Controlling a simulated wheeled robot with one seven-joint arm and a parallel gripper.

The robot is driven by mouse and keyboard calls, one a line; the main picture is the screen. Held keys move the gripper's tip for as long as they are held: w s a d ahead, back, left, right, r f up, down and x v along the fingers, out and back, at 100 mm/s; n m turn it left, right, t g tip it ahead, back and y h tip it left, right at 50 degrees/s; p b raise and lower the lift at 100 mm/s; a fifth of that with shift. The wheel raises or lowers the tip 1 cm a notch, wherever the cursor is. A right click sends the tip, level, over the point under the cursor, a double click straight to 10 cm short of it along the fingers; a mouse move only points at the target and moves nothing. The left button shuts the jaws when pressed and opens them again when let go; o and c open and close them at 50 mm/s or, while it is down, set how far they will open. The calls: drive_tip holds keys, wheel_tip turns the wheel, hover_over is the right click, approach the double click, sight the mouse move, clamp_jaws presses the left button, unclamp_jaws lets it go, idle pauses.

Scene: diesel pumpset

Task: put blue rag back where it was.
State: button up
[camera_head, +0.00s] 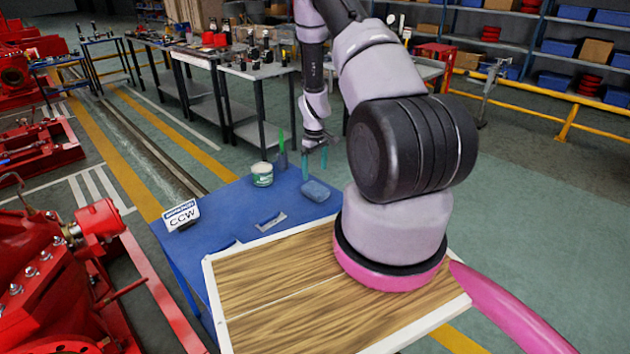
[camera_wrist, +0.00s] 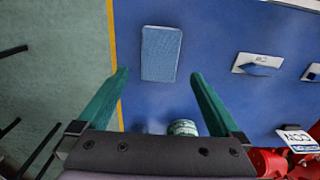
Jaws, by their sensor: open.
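The blue rag (camera_head: 316,190) is a folded, light-blue pad lying flat on the blue tabletop, near its far right edge. In the wrist view the rag (camera_wrist: 161,53) shows whole, just beyond the gap between my fingertips and apart from them. My gripper (camera_head: 315,162) points down above the table by the rag. Its teal fingers are spread wide with nothing between them, as the wrist view also shows (camera_wrist: 159,74).
A jar (camera_head: 262,174) stands left of the rag with a green bottle-like item (camera_head: 281,150) near it. A CCW sign (camera_head: 181,215) and a small grey-and-blue piece (camera_head: 270,221) are on the blue table (camera_head: 225,205). A white-rimmed wooden board (camera_head: 280,285) covers the near side.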

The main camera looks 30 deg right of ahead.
wheel_tip(320, 180, up, 5)
drive_tip(key=shift+r, duration=0.1)
drive_tip(key=s+a+r+m+t, duration=0.1)
drive_tip(key=s+a+r, duration=0.15)
drive_tip(key=r, duration=0.75)
drive_tip(key=s+a+r+m+t+y, duration=0.1)
drive_tip(key=a+r+m, duration=0.15)
drive_tip(key=r, duration=0.85)
drive_tip(key=s+a+r+m+t, duration=0.15)
drive_tip(key=a+r, duration=0.25)
drive_tip(key=r, duration=0.6)
drive_tip(key=s+a+r+m+t, duration=0.1)
drive_tip(key=s+a+r+t, duration=0.1)
drive_tip(key=s+r, duration=0.5)
drive_tip(key=s+a+r+m+t+y, duration=0.1)
drive_tip(key=s+a+r, duration=0.3)
drive_tip(key=s, duration=1.1)
wheel_tip(320, 180, up, 4)
drive_tip(key=shift+a+f+m+t, duration=0.25)
drive_tip(key=shift+m+t, duration=0.1)
drive_tip(key=shift+m, duration=0.25)
